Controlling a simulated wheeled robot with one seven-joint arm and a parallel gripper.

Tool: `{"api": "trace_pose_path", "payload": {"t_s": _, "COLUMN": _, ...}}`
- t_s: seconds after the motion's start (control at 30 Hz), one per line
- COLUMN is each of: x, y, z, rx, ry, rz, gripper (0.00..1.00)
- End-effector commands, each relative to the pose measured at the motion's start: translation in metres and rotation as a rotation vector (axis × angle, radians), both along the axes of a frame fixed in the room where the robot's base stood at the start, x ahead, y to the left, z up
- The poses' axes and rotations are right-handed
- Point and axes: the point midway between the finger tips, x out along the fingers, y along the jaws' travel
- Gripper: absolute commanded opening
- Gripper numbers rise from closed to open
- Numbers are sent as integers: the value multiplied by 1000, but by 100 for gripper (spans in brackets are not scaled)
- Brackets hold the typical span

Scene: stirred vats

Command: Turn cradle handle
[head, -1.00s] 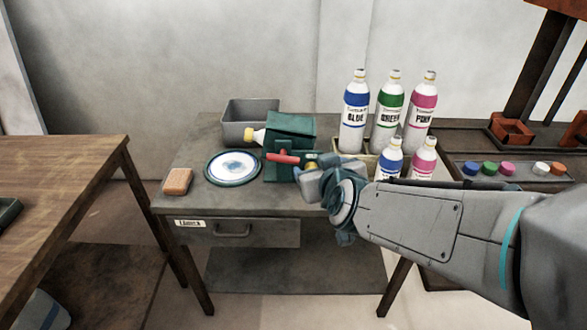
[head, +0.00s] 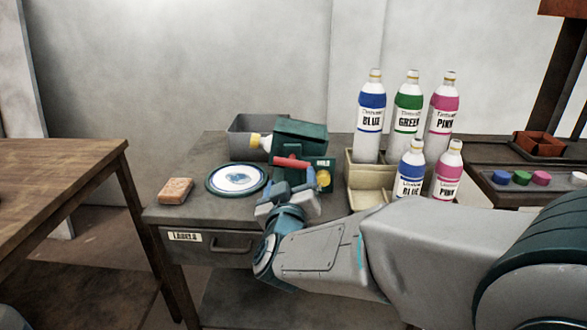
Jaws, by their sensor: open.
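The dark green cradle (head: 300,132) stands on the grey table, with a white bottle with a yellow cap (head: 259,143) lying in it, its neck pointing left. The cradle's red handle (head: 293,163) lies roughly level across its front. My gripper (head: 296,184) is open just below and in front of the red handle, its fingers pointing up toward it. I cannot tell whether a finger touches the handle. The gripper hides the lower front of the cradle. A yellow round part (head: 324,179) shows at the cradle's right.
A white plate with a teal rim (head: 237,178) and an orange sponge (head: 175,190) lie left of the cradle. A grey bin (head: 243,131) stands behind. A beige rack (head: 366,186) with several labelled bottles stands close on the right. A drawer (head: 212,247) is under the table's front edge.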

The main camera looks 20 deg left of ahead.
Motion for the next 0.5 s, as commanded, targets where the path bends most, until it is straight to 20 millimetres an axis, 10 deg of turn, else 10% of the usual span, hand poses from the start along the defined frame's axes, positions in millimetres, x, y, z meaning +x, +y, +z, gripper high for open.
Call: {"api": "trace_pose_path", "payload": {"t_s": 0.5, "x": 78, "y": 19, "z": -1, "rx": -1, "ry": 1, "rz": 2, "gripper": 72}}
